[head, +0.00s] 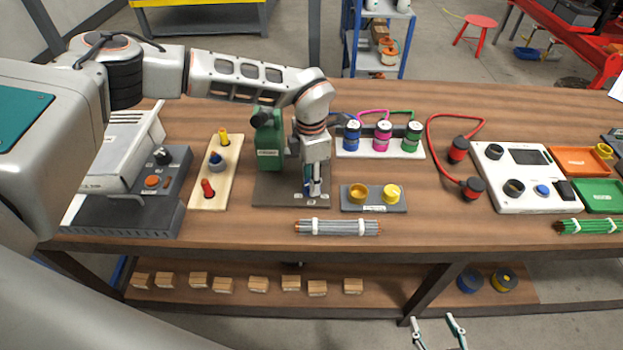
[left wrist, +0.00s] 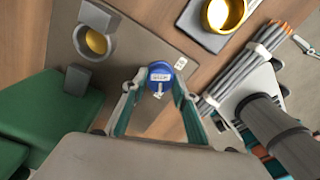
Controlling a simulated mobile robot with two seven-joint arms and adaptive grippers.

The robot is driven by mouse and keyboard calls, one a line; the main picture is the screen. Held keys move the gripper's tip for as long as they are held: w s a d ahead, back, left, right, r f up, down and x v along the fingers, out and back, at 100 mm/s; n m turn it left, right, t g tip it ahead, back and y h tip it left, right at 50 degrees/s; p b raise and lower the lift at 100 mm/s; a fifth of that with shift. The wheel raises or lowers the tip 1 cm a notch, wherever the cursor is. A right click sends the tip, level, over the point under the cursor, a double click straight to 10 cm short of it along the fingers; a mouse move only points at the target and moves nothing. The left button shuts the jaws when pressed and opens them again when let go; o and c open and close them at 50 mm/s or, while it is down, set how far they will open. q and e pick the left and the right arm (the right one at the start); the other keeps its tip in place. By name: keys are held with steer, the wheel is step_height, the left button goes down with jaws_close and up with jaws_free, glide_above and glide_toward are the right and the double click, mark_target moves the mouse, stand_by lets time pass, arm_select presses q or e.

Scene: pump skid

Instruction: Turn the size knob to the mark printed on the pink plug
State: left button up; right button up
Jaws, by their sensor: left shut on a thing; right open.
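My left gripper (head: 312,192) points down over the grey baseplate (head: 268,190) of a green press (head: 267,145). In the left wrist view its fingers (left wrist: 159,82) are shut on a blue round knob (left wrist: 160,70) with a white label and a small white piece at its lower edge. The label's writing is too small to read. In the head view the gripper mostly hides this knob. The pink plug (head: 382,137) stands upright in a white rack between a blue plug (head: 352,137) and a green plug (head: 412,139); its mark is not readable. My right gripper (head: 438,328) is open and empty below the bench front.
A grey block (head: 374,208) with two yellow round parts stands right of the baseplate. A tied grey rod bundle (head: 338,228) lies in front. A wooden board (head: 211,190) with coloured pegs stands left. A red cable (head: 430,145) and white panel (head: 492,190) lie right.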

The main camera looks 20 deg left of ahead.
arm_select(q)
steer(key=o, duration=1.1)
steer(key=shift+r, duration=0.5)
step_height(320, 180, up, 11)
steer(key=shift+a, duration=0.1)
